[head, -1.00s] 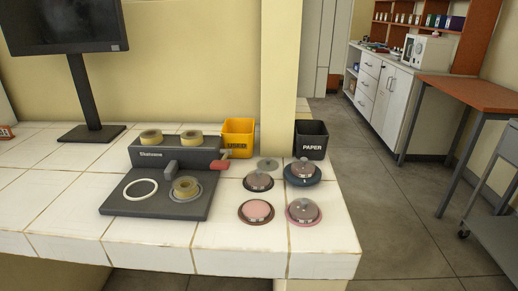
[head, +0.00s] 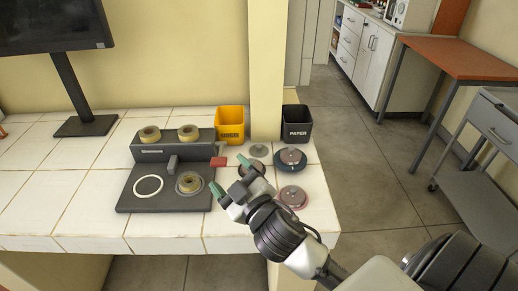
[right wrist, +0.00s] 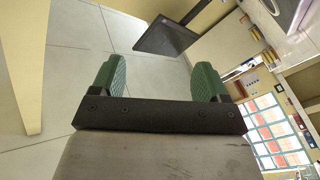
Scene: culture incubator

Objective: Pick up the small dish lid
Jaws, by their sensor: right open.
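Several round dishes with domed, knobbed lids stand at the right end of the white tiled counter. In the head view, one with a dark blue rim (head: 291,159) is at the back right and one with a pink rim (head: 293,197) is at the front right. A dark-rimmed one (head: 249,170) is partly behind my gripper; another at the front left is hidden by it. A flat grey disc (head: 258,150) lies behind them. Which lid is the small one, I cannot tell. My right gripper (head: 230,175) is open and empty over the dishes; its green fingers (right wrist: 158,80) stand wide apart. My left gripper is out of view.
A yellow bin (head: 230,125) and a black PAPER bin (head: 297,124) stand behind. A monitor (head: 55,28) is at the left.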

